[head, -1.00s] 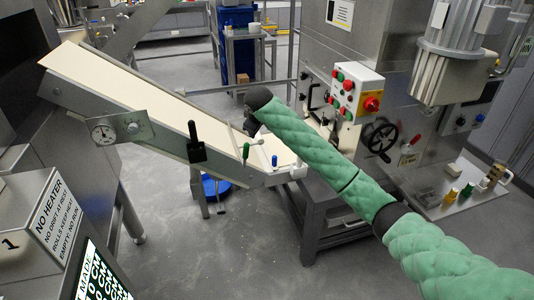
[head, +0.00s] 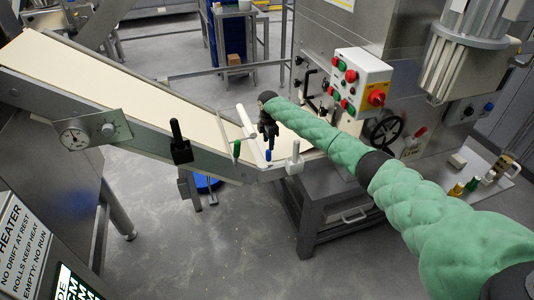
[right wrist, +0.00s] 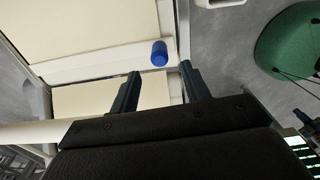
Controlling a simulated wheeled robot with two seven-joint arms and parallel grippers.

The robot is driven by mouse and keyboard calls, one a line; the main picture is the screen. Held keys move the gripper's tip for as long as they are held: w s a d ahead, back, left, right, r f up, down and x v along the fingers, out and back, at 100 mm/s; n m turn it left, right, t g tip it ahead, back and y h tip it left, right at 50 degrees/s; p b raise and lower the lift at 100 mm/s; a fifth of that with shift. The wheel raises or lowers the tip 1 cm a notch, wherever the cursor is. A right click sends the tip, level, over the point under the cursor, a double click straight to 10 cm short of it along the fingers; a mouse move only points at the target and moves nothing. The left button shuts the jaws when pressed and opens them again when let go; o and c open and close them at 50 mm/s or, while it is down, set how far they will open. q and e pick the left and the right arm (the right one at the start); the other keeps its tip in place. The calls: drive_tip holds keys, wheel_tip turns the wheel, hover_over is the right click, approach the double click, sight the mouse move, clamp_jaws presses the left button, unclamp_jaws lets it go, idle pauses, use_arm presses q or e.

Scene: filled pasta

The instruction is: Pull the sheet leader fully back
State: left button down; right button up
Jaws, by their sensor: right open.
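A cream sheet (head: 95,85) lies on the sloping conveyor, and its lower end runs into the machine on the right. It also shows in the right wrist view (right wrist: 90,25). A thin white crossbar (head: 253,150) lies across the sheet near its lower end; I cannot tell for sure that it is the leader. A blue knob (head: 268,155) stands at the crossbar's near end, and in the right wrist view the blue knob (right wrist: 159,53) sits on the white bar. My right gripper (head: 268,140) is open and empty, just above the bar, with the knob ahead between its fingertips (right wrist: 160,69).
A white roller (head: 246,122) crosses the sheet beside my gripper. A green knob (head: 236,148), a black lever (head: 180,145) and a white post (head: 294,160) line the near rail. A control box (head: 361,82) and black handwheel (head: 383,131) are to the right.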

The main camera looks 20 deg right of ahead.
sight(269, 154)
drive_tip(key=shift+n, duration=0.6)
drive_tip(key=shift+w+f, duration=0.1)
drive_tip(key=shift+f, duration=0.1)
use_arm(q)
wheel_tip(269, 154, down, 8)
drive_tip(key=s+p, duration=0.1)
drive_tip(key=p, duration=0.1)
drive_tip(key=shift+a+r, duration=0.15)
drive_tip(key=shift+a, duration=0.2)
use_arm(e)
drive_tip(key=shift+f, duration=3.75)
drive_tip(key=shift+c, duration=0.2)
clamp_jaws()
drive_tip(key=shift+d, duration=0.1)
